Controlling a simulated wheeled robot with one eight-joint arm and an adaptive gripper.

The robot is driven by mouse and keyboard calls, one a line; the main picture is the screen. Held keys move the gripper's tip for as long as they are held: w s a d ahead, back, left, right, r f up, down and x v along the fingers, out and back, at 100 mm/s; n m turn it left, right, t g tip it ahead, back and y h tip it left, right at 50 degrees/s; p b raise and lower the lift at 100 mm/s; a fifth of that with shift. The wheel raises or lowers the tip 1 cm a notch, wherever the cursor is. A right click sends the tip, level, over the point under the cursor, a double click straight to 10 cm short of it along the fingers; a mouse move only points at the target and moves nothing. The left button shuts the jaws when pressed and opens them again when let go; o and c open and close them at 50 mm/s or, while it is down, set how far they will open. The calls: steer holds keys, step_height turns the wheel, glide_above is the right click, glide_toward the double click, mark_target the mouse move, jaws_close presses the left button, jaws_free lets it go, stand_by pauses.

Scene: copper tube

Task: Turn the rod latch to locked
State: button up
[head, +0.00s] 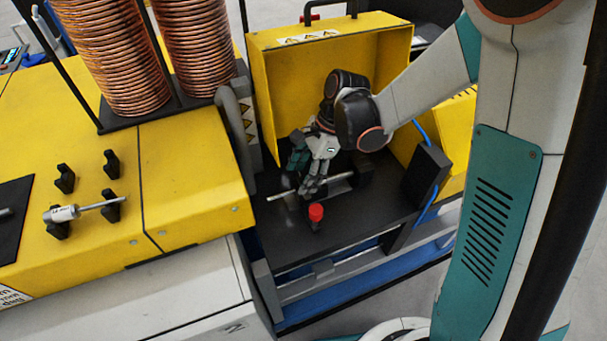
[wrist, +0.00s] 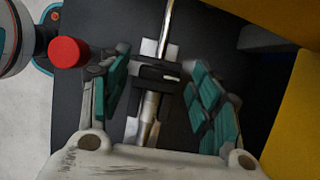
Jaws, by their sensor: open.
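A metal rod (head: 338,179) lies across the dark bed inside the open yellow enclosure. In the wrist view the rod (wrist: 149,108) runs up the picture between my fingers. A dark block with a light slot (wrist: 158,75) lies across the rod; I cannot tell whether it is the latch or how it is turned. A red knob (head: 316,212) stands on the bed in front of the rod. The red knob (wrist: 68,52) is outside my left finger. My gripper (head: 312,172) is above the rod, its teal-padded fingers (wrist: 158,65) apart on either side; contact is unclear.
The yellow cover (head: 300,85) is raised behind the bed, and yellow walls are close to my arm. A dark upright plate (head: 425,177) stands right of the bed. Copper coils (head: 110,55) stand at the upper left. Another rod-shaped tool (head: 85,208) rests on black holders.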

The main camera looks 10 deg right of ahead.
steer(key=shift+f, duration=0.1)
steer(key=c, duration=1.1)
